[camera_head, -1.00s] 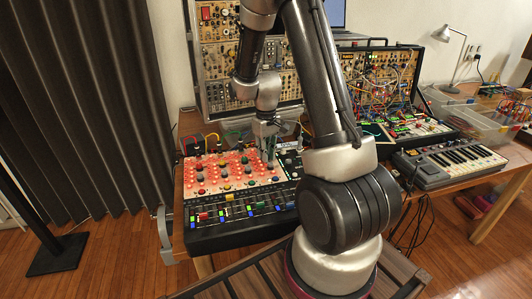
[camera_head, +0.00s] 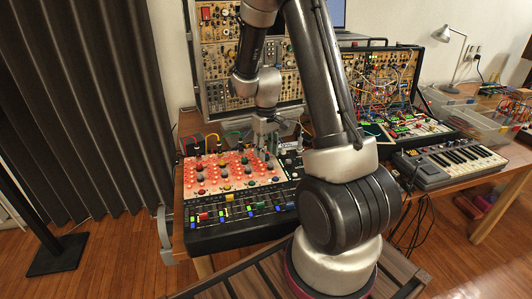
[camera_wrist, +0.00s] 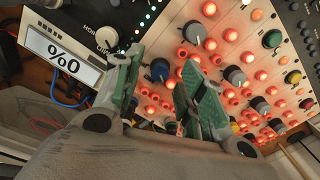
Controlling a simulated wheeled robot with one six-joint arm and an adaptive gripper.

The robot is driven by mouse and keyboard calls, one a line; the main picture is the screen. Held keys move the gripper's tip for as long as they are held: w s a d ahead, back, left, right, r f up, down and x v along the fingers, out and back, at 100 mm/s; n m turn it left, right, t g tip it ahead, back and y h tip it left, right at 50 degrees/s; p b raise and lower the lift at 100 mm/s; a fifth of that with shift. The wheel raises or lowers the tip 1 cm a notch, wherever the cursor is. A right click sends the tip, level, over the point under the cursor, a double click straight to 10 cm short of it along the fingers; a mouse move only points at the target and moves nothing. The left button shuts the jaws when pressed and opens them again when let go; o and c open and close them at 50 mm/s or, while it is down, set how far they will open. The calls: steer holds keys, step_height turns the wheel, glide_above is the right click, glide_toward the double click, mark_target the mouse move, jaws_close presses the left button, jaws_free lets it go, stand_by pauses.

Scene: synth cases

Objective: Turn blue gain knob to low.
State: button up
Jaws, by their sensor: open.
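The blue gain knob (camera_wrist: 159,69) is a dark blue cap on the red-lit panel (camera_wrist: 225,45) in the wrist view. My gripper (camera_wrist: 160,75) is open, with one green-padded finger to the left of this knob and the other to its right and below it. The fingertips look apart from the knob, but their height above the panel is hard to tell. In the head view my gripper (camera_head: 266,147) points down over the back right part of the mixer panel (camera_head: 205,187); I cannot pick out the gain knob there.
Several grey, red, yellow and green knobs crowd the panel, including a green knob (camera_wrist: 271,39). Coloured faders (camera_head: 240,211) line its front. A modular rack (camera_head: 218,60) stands behind, with cables nearby. A keyboard (camera_head: 450,163) sits to the right.

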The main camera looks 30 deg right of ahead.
mark_target(267, 155)
step_height(267, 155, up, 11)
stand_by(0.3)
stand_by(0.4)
steer(key=s+a+r+t, duration=0.1)
steer(key=s+r, duration=0.3)
steer(key=s, duration=0.4)
steer(key=s+a+r+m+t, duration=0.1)
steer(key=s+a+r+t, duration=0.1)
steer(key=s+r, duration=0.3)
steer(key=s+a+r+t, duration=0.1)
steer(key=s+r, duration=0.4)
steer(key=s, duration=0.5)
steer(key=shift+s+a+r, duration=0.15)
steer(key=shift+s+a, duration=0.2)
steer(key=shift+a, duration=0.2)
